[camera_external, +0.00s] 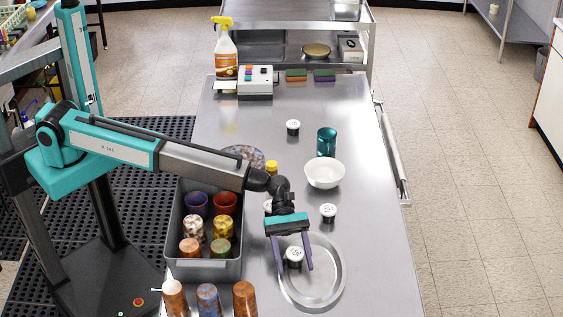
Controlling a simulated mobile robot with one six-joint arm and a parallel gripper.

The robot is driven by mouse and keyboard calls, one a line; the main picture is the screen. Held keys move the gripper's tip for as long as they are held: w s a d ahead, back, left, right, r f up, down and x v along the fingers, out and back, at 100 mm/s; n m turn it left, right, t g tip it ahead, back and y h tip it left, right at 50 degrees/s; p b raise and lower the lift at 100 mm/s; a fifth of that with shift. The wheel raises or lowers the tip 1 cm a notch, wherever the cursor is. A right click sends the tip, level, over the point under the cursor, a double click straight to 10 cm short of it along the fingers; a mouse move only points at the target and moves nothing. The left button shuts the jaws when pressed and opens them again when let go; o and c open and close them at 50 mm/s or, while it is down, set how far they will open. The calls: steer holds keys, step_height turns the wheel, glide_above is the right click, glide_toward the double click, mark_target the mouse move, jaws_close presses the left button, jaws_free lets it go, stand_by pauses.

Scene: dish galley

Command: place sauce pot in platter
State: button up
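A small sauce pot with a white, dark-marked lid (294,256) is upright over the left part of the oval metal platter (338,284). My gripper (296,267) points down here, its two purple fingers on either side of this pot. The fingers look spread a little wider than the pot, so the gripper appears open; contact is hard to tell. The pot seems to rest on the platter, but its base is small in view. Similar pots stand right of the gripper (328,212) and farther back (293,127). Another is mostly hidden behind my wrist.
A grey crate (205,270) of patterned cups stands left of the platter. A white bowl (324,174) and a teal cup (327,142) stand behind it.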

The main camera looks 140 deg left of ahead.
stand_by(0.3)
steer(key=shift+r, duration=0.5)
steer(key=shift+s+a+r, duration=0.15)
steer(key=shift+s, duration=0.05)
steer(key=b+v, duration=0.3)
steer(key=v, duration=0.8)
steer(key=shift+s+r, duration=0.15)
steer(key=shift+s, duration=0.1)
steer(key=shift+a, duration=0.1)
